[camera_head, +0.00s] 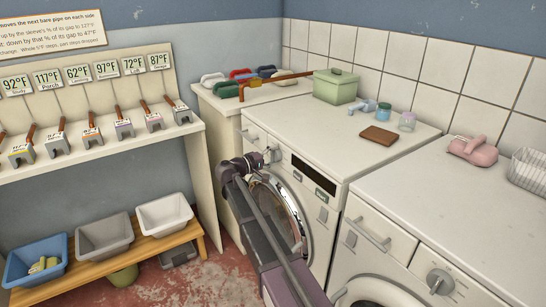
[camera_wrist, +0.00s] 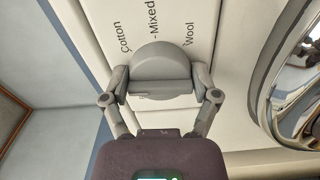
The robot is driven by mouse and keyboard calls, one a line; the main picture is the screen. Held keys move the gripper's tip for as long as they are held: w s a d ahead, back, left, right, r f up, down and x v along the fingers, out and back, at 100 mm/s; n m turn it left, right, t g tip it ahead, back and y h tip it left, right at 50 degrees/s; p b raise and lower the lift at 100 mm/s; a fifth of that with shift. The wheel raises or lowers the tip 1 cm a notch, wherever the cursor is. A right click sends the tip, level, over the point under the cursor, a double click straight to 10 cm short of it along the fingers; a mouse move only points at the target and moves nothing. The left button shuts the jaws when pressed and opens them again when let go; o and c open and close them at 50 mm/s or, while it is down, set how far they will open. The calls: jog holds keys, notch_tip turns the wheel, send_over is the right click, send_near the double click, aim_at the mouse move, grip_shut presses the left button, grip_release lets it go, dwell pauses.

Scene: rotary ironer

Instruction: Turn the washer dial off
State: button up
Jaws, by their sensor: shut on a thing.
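The grey washer dial (camera_wrist: 162,62) is a round knob with a raised grip bar, on the white front panel of the washer (camera_head: 318,215). In the wrist view the words Cotton, Mixed and Wool show beyond it on the panel. My gripper (camera_wrist: 160,86) has one finger on each side of the grip bar and is shut on it. In the head view my gripper (camera_head: 258,163) is at the upper left of the washer front, and the dial is mostly hidden there. Which setting the dial points to cannot be told.
The round glass door (camera_head: 290,210) is close beside my arm. The washer top holds a green box (camera_head: 335,87), a brown block (camera_head: 379,136) and small jars. A second machine (camera_head: 450,215) stands at the right. A tool shelf (camera_head: 100,150) is at the left.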

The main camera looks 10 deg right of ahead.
jog(key=shift+d+n, duration=0.1)
jog(key=shift+n, duration=0.3)
jog(key=o, duration=1)
jog(key=shift+d, duration=0.1)
jog(key=shift+a, duration=0.25)
jog(key=v, duration=1.1)
jog(key=shift+s+a, duration=0.15)
jog(key=shift+a, duration=0.2)
jog(key=shift+d, duration=0.1)
